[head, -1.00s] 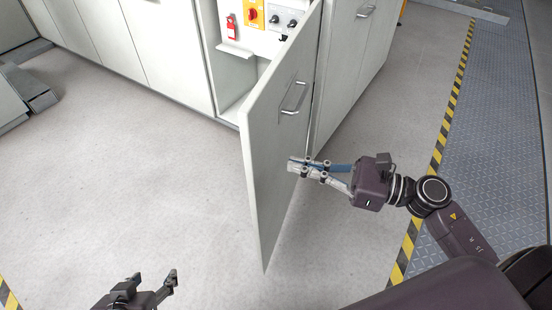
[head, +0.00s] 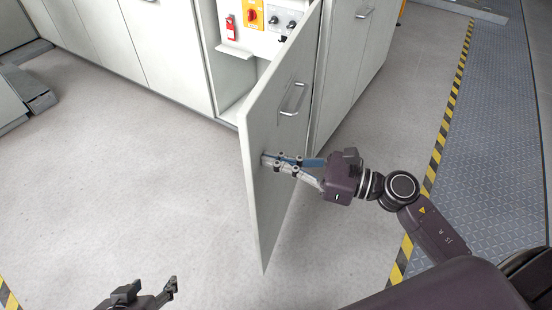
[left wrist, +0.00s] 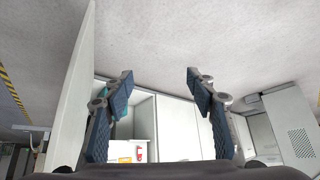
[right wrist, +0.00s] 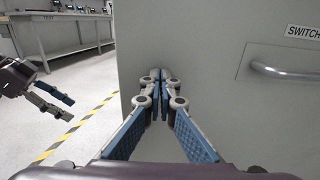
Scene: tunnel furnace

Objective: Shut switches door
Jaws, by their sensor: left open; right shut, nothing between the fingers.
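The switches door (head: 282,150) is a white panel with a metal handle (head: 292,98), standing open from the cabinet. In the right wrist view the door (right wrist: 225,75) fills the right side, with a "SWITCH" label and the handle (right wrist: 285,72). My right gripper (head: 266,160) is shut and empty, its tips at the door's outer face, below the handle; whether they touch it I cannot tell. It also shows in the right wrist view (right wrist: 160,75). My left gripper (head: 160,290) is open and empty at the bottom of the head view, left of the door, and shows in the left wrist view (left wrist: 160,80).
The open compartment holds a yellow plate with a red switch (head: 253,14), a red device (head: 231,27) and black knobs (head: 284,24). White cabinets (head: 160,45) run along the back left. Grey floor (head: 120,180) is clear left of the door. Yellow-black tape (head: 437,150) lies at right.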

